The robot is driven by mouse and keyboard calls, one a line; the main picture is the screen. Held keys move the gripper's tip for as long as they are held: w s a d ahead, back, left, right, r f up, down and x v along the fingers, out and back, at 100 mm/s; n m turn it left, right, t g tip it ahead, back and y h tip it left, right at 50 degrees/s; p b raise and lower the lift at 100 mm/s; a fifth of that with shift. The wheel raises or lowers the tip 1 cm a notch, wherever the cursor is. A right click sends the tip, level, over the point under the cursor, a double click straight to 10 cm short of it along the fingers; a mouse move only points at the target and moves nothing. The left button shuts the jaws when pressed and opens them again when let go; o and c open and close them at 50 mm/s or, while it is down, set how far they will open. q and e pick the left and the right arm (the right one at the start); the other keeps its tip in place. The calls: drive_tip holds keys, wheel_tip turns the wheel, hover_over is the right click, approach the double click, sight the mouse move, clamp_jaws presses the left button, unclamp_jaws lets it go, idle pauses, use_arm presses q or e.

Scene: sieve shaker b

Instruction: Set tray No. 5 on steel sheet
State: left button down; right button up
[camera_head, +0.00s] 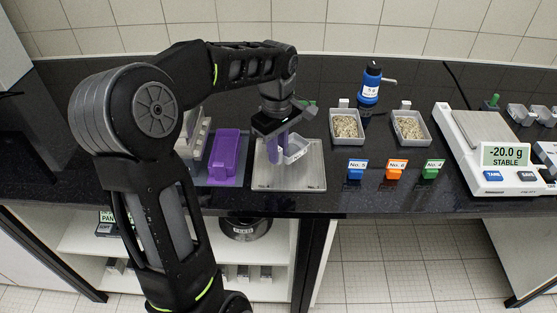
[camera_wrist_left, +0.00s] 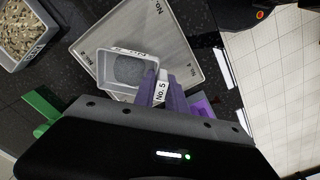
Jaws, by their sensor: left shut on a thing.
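My left gripper (camera_head: 280,150) is shut on tray No. 5 (camera_head: 298,148), a small pale tray. In the left wrist view its purple fingers (camera_wrist_left: 161,88) pinch a tab labelled No. 5 (camera_wrist_left: 161,86), and the tray (camera_wrist_left: 113,87) holds fine grey material. The steel sheet (camera_head: 305,182) is a flat square grey plate on the black bench. The tray is over the sheet, which also shows in the left wrist view (camera_wrist_left: 165,30). I cannot tell whether the tray touches it. The fingers hide part of the tray. My right gripper is not in view.
A purple holder (camera_head: 225,158) stands left of the sheet. Two trays of pale grains (camera_head: 346,126) (camera_head: 411,127) stand to the right, with a blue bottle (camera_head: 371,82) behind. Blue, orange and green number tags (camera_head: 396,168) line the front. A balance (camera_head: 490,145) reads -20.0 g.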

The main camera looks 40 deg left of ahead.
use_arm(q)
drive_tip(key=shift+f, duration=1.9)
drive_tip(key=shift+f, duration=0.1)
drive_tip(key=c, duration=1.4)
unclamp_jaws()
drive_tip(key=shift+o, duration=0.2)
wheel_tip(320, 180, up, 12)
drive_tip(key=shift+r, duration=0.15)
